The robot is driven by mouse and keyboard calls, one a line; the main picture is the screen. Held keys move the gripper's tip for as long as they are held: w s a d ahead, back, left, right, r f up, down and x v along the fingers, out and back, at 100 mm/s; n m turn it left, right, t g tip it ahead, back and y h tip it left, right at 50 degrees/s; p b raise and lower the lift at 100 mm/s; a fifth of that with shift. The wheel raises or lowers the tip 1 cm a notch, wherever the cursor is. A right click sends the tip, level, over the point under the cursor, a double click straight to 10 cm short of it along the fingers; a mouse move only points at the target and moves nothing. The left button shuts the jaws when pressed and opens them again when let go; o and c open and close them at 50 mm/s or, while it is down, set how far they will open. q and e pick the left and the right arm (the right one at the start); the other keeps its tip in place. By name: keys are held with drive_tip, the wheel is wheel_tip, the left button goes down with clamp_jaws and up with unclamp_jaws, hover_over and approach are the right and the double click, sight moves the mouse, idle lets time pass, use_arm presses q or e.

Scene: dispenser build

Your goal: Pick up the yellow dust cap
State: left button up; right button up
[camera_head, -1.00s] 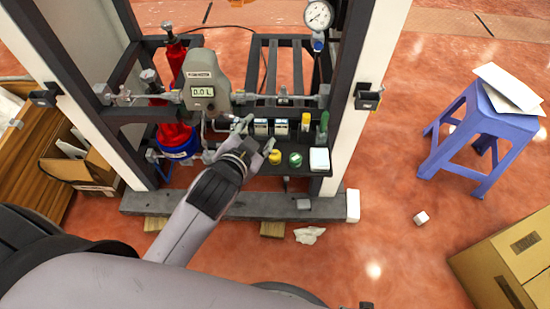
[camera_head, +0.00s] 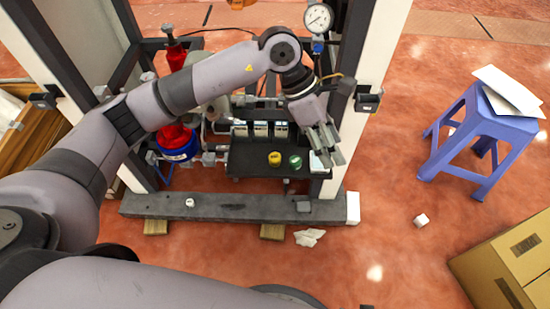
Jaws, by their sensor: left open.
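The yellow dust cap (camera_head: 275,159) sits on the black shelf (camera_head: 255,168) of the dispenser frame, just left of a green cap (camera_head: 295,161). My left gripper (camera_head: 332,162) hangs over the right end of the shelf, pointing down, to the right of both caps and apart from the yellow one. Its fingers are spread and I see nothing between them. They partly cover a white block (camera_head: 317,162) on the shelf. My right gripper is not in view.
Several small white-and-dark units (camera_head: 260,129) line the back of the shelf. A blue-and-red filter housing (camera_head: 176,142) stands left of it. The frame's right post (camera_head: 352,125) is close to the left gripper. A blue stool (camera_head: 478,125) stands farther right.

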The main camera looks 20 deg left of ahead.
use_arm(q)
drive_tip(key=w+a+t+y, duration=0.1)
drive_tip(key=w+a+y, duration=0.2)
drive_tip(key=a, duration=0.4)
drive_tip(key=w+a+y, duration=0.2)
drive_tip(key=a+y, duration=0.1)
drive_tip(key=a, duration=0.4)
hover_over(274, 157)
drive_tip(key=shift+y, duration=0.3)
drive_tip(key=f, duration=1)
drive_tip(key=shift+w+f+b, duration=0.2)
drive_tip(key=shift+b, duration=0.15)
drive_tip(key=shift+f, duration=0.7)
wheel_tip(274, 157, down, 4)
drive_tip(key=shift+s+f, duration=0.15)
drive_tip(key=shift+f, duration=0.25)
drive_tip(key=c, duration=0.9)
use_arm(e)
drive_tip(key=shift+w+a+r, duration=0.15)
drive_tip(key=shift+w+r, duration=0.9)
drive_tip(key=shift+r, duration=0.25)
use_arm(q)
drive_tip(key=shift+o, duration=0.2)
